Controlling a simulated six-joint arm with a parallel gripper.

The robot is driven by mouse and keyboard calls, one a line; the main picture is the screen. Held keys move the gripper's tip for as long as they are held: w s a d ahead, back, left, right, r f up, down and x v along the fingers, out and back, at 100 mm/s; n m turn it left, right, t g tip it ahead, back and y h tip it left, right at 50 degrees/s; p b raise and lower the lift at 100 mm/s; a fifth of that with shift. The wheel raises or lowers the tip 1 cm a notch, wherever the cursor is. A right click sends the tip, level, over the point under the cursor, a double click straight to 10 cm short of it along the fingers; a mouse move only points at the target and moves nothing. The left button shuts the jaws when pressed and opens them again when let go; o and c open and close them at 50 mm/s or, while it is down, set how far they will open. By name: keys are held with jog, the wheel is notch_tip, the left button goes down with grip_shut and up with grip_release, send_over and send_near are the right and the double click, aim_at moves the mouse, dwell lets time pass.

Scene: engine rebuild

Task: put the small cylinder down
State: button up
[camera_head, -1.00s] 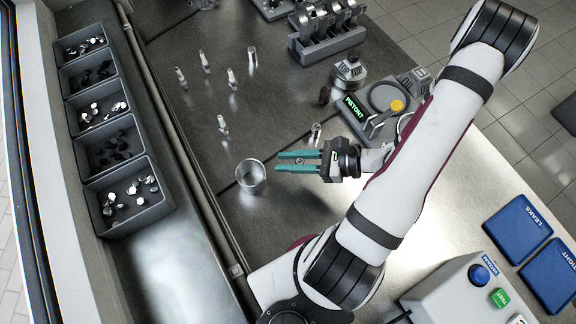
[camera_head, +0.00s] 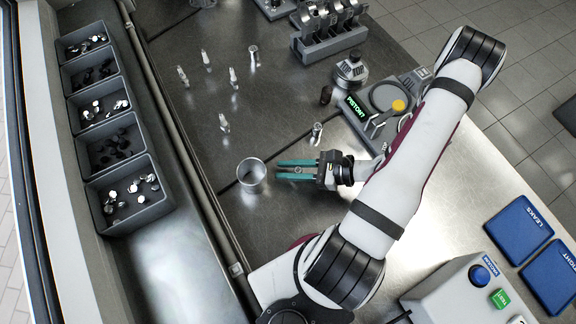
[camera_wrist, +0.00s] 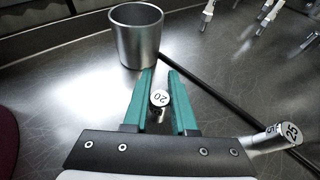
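The small cylinder (camera_wrist: 160,98) is a short metal piece with "20" on its end face. In the head view my gripper (camera_head: 296,170) points left, low over the metal bench. The cylinder is hard to make out there. I cannot tell whether its base touches the bench.
An open metal cup (camera_head: 251,174) stands just beyond the fingertips. A cylinder marked "25" (camera_wrist: 290,132) is beside my gripper. A scale (camera_head: 387,98) is at upper right. Several small metal pieces (camera_head: 223,123) stand farther back. Bench left of the cup is clear.

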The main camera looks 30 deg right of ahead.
jog(key=o, duration=0.4)
jog(key=shift+r, duration=0.1)
jog(key=v, duration=0.8)
jog(key=r+v, duration=0.1)
jog(key=v, duration=0.3)
jog(key=w+a+r+n+g, duration=0.2)
jog(key=a+r+n+g, duration=0.6)
jog(key=r+n, duration=0.1)
jog(key=s+a+r+n+g+h, duration=0.1)
jog(key=s+a+r+n+h, duration=0.4)
jog(key=n, duration=0.6)
jog(key=a+r+h, duration=0.2)
jog(key=a+h, duration=0.1)
jog(key=a, duration=0.1)
jog(key=shift+s+a+h, duration=0.3)
jog(key=shift+s, duration=0.05)
jog(key=shift+o, duration=0.2)
jog(key=shift+r, duration=0.1)
